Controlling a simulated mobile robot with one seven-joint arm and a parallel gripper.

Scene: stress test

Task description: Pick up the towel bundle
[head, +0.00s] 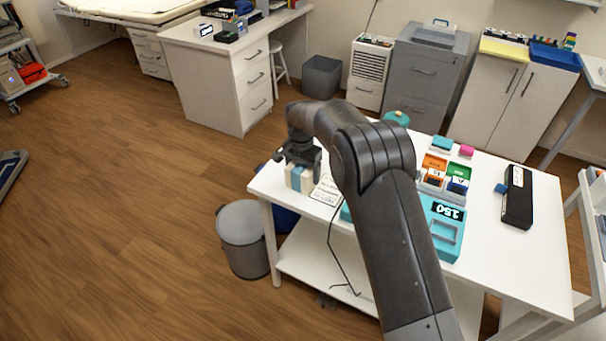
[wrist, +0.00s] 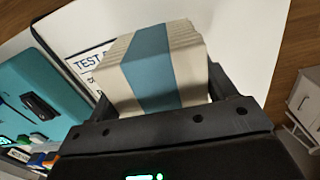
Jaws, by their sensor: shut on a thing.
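The towel bundle (head: 299,179) is a cream block of stacked folds with a blue-teal band around its middle. It is at the left corner of the white table (head: 500,262) in the head view, and it fills the upper middle of the wrist view (wrist: 150,72). My gripper (head: 300,161) is over the bundle from above, shut on it, with the dark jaws at its sides in the wrist view. I cannot tell whether the bundle's underside touches the table.
A printed card (head: 326,190) lies right beside the bundle. A teal device marked 150 (head: 447,228), small coloured boxes (head: 457,172) and a black case (head: 518,197) stand further right. A grey bin (head: 242,240) is on the floor left of the table.

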